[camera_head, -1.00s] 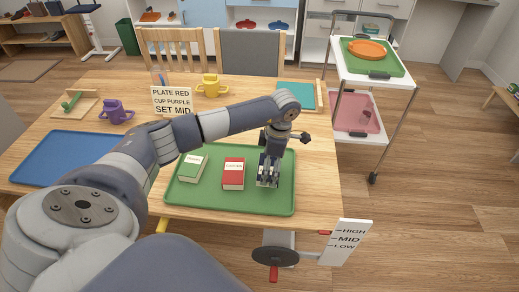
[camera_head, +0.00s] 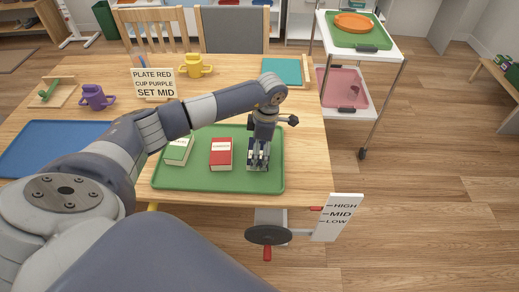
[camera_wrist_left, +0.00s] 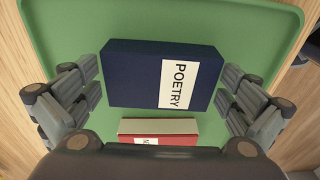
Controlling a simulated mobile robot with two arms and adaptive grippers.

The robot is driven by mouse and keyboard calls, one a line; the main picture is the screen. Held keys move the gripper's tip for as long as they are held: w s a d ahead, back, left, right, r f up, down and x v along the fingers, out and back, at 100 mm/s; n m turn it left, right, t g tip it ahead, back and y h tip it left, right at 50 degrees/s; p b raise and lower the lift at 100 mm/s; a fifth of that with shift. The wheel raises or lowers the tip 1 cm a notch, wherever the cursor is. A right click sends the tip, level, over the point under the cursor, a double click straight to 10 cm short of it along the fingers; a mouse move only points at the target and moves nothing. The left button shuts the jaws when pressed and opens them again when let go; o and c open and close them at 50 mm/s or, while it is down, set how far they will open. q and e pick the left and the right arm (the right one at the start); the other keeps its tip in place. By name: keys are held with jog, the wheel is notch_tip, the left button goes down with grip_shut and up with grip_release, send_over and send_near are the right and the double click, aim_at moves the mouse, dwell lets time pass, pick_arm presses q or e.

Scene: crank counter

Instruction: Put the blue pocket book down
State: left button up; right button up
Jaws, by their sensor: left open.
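The blue pocket book, labelled POETRY (camera_wrist_left: 135,75), lies flat on the green tray (camera_wrist_left: 235,28) in the left wrist view. My left gripper (camera_head: 259,162) is over the right part of the same tray (camera_head: 215,187) in the head view. Its fingers are open, one on either side of the book, with a green gap visible beside each short end. In the head view the gripper hides most or all of the blue book. My right gripper is not in view.
A red book (camera_head: 221,153) lies just beside the blue one, and a green book (camera_head: 179,150) lies further left on the tray. A sign (camera_head: 153,83), yellow cup (camera_head: 196,65) and purple cup (camera_head: 96,97) stand behind. A crank wheel (camera_head: 268,235) is at the front.

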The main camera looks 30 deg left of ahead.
pick_arm(q)
jog(key=shift+r, duration=0.3)
notch_tip(320, 180, up, 12)
jog(key=d+b, duration=0.1)
jog(key=shift+w+f, duration=0.2)
jog(key=shift+w, duration=0.2)
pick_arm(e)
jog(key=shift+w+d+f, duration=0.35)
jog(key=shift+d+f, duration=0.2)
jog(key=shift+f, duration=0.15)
pick_arm(q)
jog(key=shift+d, duration=0.1)
